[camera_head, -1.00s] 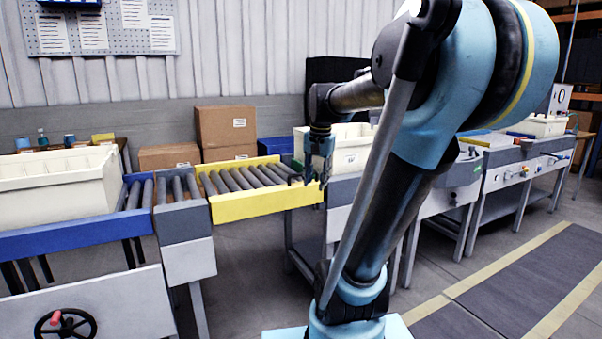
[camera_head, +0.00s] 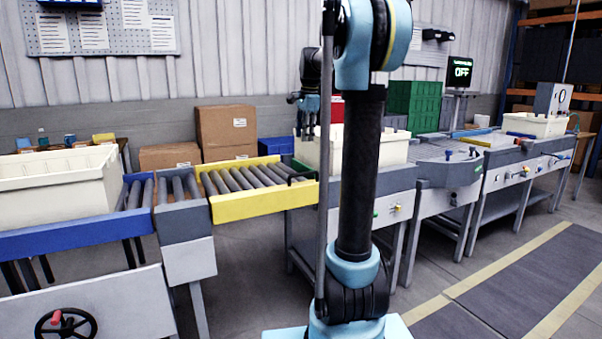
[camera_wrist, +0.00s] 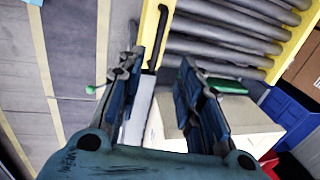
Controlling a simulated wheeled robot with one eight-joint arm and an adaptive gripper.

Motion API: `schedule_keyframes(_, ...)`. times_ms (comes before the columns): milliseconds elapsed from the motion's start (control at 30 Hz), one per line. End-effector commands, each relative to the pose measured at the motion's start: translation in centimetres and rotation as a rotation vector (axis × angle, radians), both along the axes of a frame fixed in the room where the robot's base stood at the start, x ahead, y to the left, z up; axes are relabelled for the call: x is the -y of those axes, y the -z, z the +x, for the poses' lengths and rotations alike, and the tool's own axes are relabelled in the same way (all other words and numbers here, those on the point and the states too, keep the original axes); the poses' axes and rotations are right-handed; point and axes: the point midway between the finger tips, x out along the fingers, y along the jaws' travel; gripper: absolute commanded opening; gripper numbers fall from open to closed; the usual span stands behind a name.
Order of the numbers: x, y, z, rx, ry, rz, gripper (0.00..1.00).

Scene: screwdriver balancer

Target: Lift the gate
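The gate is a yellow-framed roller section (camera_head: 262,206), lying level at the right end of the grey roller stretch. Its black bar handle (camera_head: 300,174) stands up at its right end. In the wrist view the gate's yellow edge (camera_wrist: 146,22) and the handle (camera_wrist: 158,40) lie beyond my fingertips. My gripper (camera_head: 306,134) is raised above the handle, near the left side of a cream tote (camera_head: 385,150). In the wrist view its fingers (camera_wrist: 157,82) are spread, with nothing gripped. The handle is apart from them.
A cream tote (camera_head: 58,190) sits on the blue-railed conveyor (camera_head: 70,240) at the left. Brown boxes (camera_head: 226,128) and a blue bin (camera_head: 279,149) stand behind the gate. A workstation with a screen reading OFF (camera_head: 461,72) is at the right. The space above the gate's rollers looks clear.

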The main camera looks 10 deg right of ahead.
Motion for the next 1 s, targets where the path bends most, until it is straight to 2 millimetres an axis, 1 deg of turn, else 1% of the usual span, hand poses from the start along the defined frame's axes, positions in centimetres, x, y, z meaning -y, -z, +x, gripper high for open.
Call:
schedule_keyframes(700,-0.7,12.1,2.2,0.000,-0.003,-0.001,0.33)
schedule_keyframes(900,-0.9,14.7,2.7,0.000,-0.003,-0.001,0.33)
schedule_keyframes(1000,-0.9,15.4,2.8,0.000,-0.003,-0.001,0.33)
